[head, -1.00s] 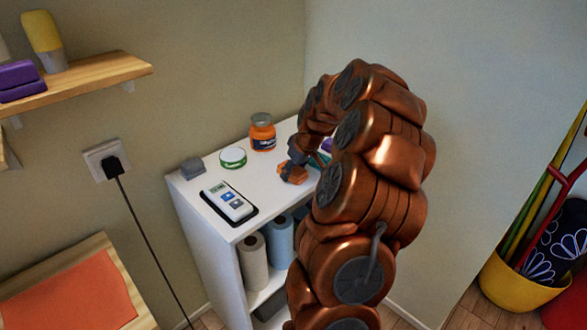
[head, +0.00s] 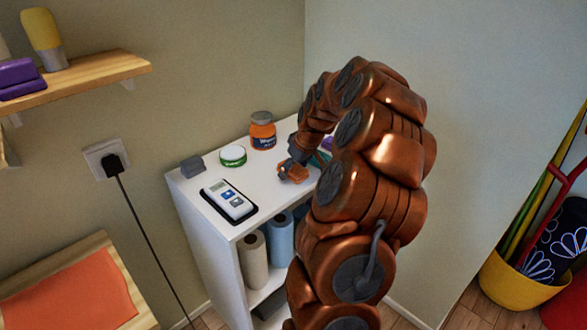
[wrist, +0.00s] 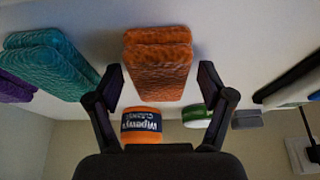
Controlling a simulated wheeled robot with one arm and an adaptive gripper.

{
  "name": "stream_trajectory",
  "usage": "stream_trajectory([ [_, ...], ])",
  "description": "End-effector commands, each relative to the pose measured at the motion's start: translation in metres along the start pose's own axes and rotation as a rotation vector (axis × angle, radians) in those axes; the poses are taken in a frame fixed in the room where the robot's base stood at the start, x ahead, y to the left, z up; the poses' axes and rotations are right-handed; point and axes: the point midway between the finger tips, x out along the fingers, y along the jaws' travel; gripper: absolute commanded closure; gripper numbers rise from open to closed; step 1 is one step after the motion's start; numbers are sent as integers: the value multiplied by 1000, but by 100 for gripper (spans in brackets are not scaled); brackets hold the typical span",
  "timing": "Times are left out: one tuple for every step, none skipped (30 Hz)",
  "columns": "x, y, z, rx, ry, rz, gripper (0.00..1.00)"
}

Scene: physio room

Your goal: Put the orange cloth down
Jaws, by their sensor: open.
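The orange cloth (wrist: 157,62) is a folded, textured block in the middle of the wrist view. It lies between and just beyond the fingertips of my gripper (wrist: 161,75), with a gap on each side. My gripper is open. In the head view the orange cloth (head: 293,173) shows small on the white cabinet top (head: 262,183), right below my gripper (head: 296,163). My arm hides part of the area to its right. A teal cloth (wrist: 50,62) and a purple cloth (wrist: 14,87) lie to the left in the wrist view.
An orange-labelled jar (head: 263,133), a green-banded white tin (head: 233,156), a grey block (head: 193,166) and a white device on a black tray (head: 229,199) stand on the same cabinet top. Bare surface lies between them and the cloth. Walls close off the back.

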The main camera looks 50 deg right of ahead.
Motion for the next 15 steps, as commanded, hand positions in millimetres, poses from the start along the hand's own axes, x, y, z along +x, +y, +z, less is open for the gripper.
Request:
stream_trajectory([
  [-5, 1, -1, 0, 3, 3, 20],
  [-9, 1, -1, 0, 4, 3, 20],
  [-14, 1, -1, 0, 4, 3, 20],
  [-18, 1, 0, 0, 3, 3, 20],
  [-23, 1, 0, 0, 3, 3, 20],
  [-30, 1, 0, 0, 5, 4, 20],
  [-36, 2, -1, 0, 5, 5, 20],
  [-42, 1, 0, 0, 5, 4, 20],
  [-50, 0, 0, 0, 4, 3, 20],
  [-56, 1, 0, -1, 5, 3, 20],
  [-62, 1, -1, -1, 6, 4, 20],
  [-70, 1, 0, -1, 6, 4, 20],
  [-75, 1, 0, 0, 4, 3, 20],
  [-80, 1, 0, 0, 4, 3, 20],
  [-87, 2, -1, 0, 5, 5, 20],
])
